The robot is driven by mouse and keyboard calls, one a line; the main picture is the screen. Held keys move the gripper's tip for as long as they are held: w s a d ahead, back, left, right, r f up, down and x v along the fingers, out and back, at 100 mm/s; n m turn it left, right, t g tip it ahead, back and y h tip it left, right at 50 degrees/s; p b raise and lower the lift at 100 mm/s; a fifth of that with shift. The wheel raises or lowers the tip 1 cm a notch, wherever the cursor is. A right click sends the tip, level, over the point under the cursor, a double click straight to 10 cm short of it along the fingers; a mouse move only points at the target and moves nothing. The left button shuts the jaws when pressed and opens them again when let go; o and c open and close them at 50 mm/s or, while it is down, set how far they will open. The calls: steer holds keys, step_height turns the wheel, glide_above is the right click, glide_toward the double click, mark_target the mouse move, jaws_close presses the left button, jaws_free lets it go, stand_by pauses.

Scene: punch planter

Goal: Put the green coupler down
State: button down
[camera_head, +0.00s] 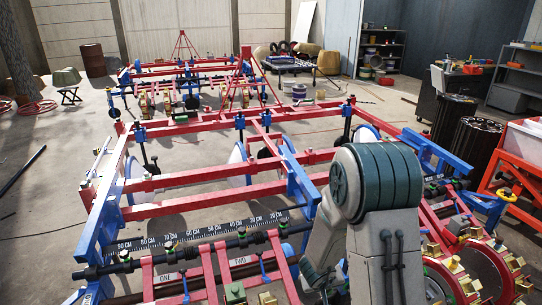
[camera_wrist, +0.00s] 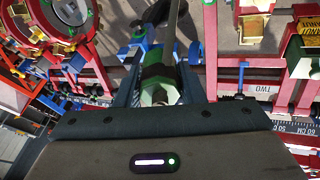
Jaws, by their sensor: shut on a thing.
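The green coupler (camera_wrist: 160,94) is in the middle of the wrist view, a faceted green piece with a dark band. My gripper (camera_wrist: 160,74) is shut on it, with a finger on each side. A grey bar runs up behind the coupler; I cannot tell whether the two touch. In the head view my own arm covers the gripper and the coupler.
The red and blue planter frame (camera_head: 220,180) fills the floor ahead. A centimetre scale (camera_head: 200,232) runs along its near bar, above plates marked ONE and TWO. Red-rimmed wheels (camera_head: 480,270) stand at right. An orange cart (camera_head: 510,165) is farther right. Open floor lies at left.

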steer(key=r, duration=0.1)
steer(key=r+m+p, duration=0.1)
steer(key=r, duration=0.1)
steer(key=shift+s+a+r+h+p, duration=0.2)
steer(key=shift+s+a+h+p, duration=0.05)
steer(key=shift+a+h+p, duration=0.15)
steer(key=shift+s+r+m+p, duration=0.2)
steer(key=shift+r+m+p, duration=0.15)
steer(key=shift+m, duration=0.25)
